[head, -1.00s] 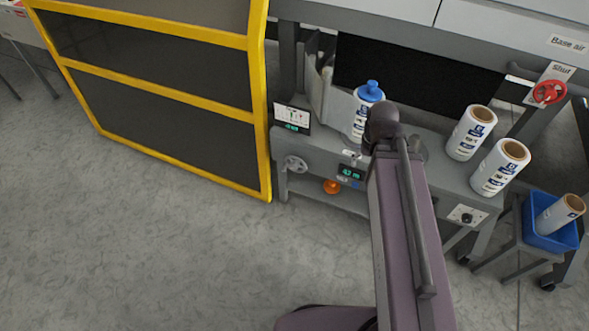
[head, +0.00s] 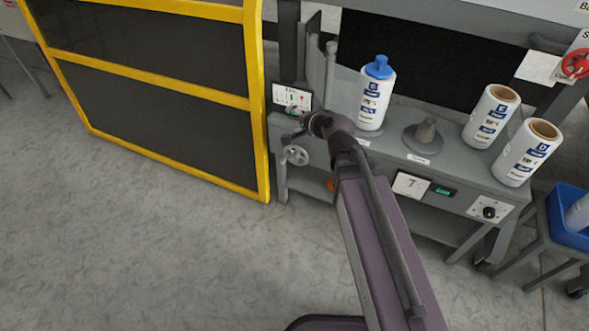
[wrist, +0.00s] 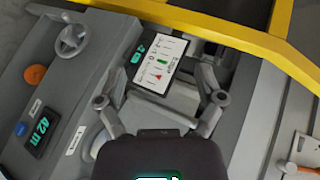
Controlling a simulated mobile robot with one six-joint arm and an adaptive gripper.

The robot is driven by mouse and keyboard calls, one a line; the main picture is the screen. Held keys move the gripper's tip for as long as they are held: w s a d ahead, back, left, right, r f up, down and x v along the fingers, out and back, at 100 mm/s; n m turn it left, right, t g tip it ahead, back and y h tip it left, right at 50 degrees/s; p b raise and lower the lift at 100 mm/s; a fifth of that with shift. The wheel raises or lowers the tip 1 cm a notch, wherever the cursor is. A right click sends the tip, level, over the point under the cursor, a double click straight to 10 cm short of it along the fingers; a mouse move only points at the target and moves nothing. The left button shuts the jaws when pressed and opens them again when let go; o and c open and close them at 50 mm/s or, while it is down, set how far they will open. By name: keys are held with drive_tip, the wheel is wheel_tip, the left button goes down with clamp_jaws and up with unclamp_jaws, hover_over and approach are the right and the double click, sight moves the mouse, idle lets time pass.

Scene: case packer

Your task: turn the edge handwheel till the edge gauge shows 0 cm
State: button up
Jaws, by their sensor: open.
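A grey spoked handwheel (head: 296,155) sits on the front face of the machine bench, at its left end. It also shows at the upper left of the wrist view (wrist: 72,38). A white card with small coloured marks (head: 292,96) stands above it, with a small teal readout (wrist: 138,54) at its edge; the digits are too small to read. My gripper (wrist: 160,97) is open and empty, its two fingers on either side of the card's near end in the wrist view. In the head view it is just above the handwheel, apart from it.
An orange knob (wrist: 35,74) and a dark display with teal digits (wrist: 42,130) are on the bench front. A blue-capped bottle (head: 375,95) stands on the bench right of my arm. A yellow-framed guard panel (head: 262,150) borders the left side. The floor in front is clear.

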drive_tip(key=w+a+f+m+t+h+b, duration=0.1)
drive_tip(key=w+a+f+m+t+b, duration=0.2)
drive_tip(key=m+b, duration=0.4)
drive_tip(key=w+a+f+m+t+h+b, duration=0.1)
drive_tip(key=f+m+t+b, duration=0.25)
drive_tip(key=m+b, duration=0.35)
drive_tip(key=m+g+h+b, duration=0.2)
drive_tip(key=m+h+b, duration=0.7)
drive_tip(key=m+b, duration=0.8)
approach(294, 159)
drive_tip(key=s+a+r+m+p, duration=0.1)
drive_tip(key=s+m+p, duration=0.2)
drive_tip(key=s, duration=0.1)
drive_tip(key=shift+w+r, duration=0.1)
drive_tip(key=shift+r, duration=0.2)
drive_tip(key=shift+w, duration=0.15)
drive_tip(key=b+x, duration=0.5)
drive_tip(key=x, duration=0.8)
drive_tip(key=shift+w+d+f, duration=0.15)
drive_tip(key=shift+w+f, duration=0.05)
drive_tip(key=shift+f, duration=0.1)
